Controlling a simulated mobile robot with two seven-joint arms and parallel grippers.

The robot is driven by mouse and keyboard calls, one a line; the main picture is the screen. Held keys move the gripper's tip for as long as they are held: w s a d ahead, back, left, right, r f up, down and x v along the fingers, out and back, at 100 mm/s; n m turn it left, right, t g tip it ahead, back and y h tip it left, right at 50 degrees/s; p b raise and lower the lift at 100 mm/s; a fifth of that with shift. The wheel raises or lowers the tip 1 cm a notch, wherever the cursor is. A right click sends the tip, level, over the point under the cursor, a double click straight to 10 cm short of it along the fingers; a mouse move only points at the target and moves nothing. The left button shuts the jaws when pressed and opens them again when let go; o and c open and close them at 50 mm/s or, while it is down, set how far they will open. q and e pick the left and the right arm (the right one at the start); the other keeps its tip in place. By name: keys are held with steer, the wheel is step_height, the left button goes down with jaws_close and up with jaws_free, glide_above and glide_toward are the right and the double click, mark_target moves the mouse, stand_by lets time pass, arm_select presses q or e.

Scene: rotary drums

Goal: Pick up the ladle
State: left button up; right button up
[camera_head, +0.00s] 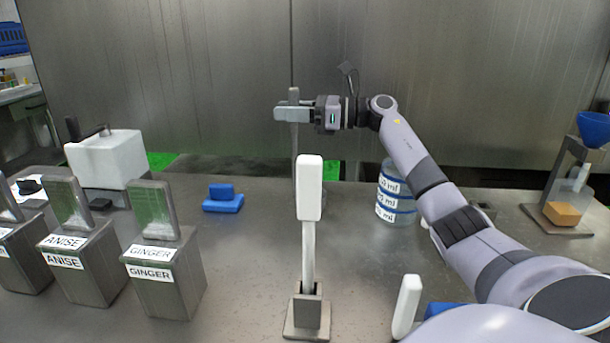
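A thin upright grey metal handle (294,148), which looks like the ladle's, stands near the back wall in the middle. Its lower end is hidden behind a white-handled tool. My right gripper (292,112) reaches in from the right at the height of the handle's top. Its fingers point left and overlap the handle, which shows above and below them. I cannot tell whether the fingers press on it or only lie around it. My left gripper is not in view.
The white-handled tool (309,188) stands upright in a metal holder (307,316) in front. Labelled metal bins (165,282) stand at left, a blue block (223,200) behind them. A clear labelled container (396,195) stands right of the handle. Bare table lies between bins and holder.

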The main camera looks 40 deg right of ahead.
steer(key=c, duration=0.5)
jaws_close()
steer(key=shift+r, duration=0.1)
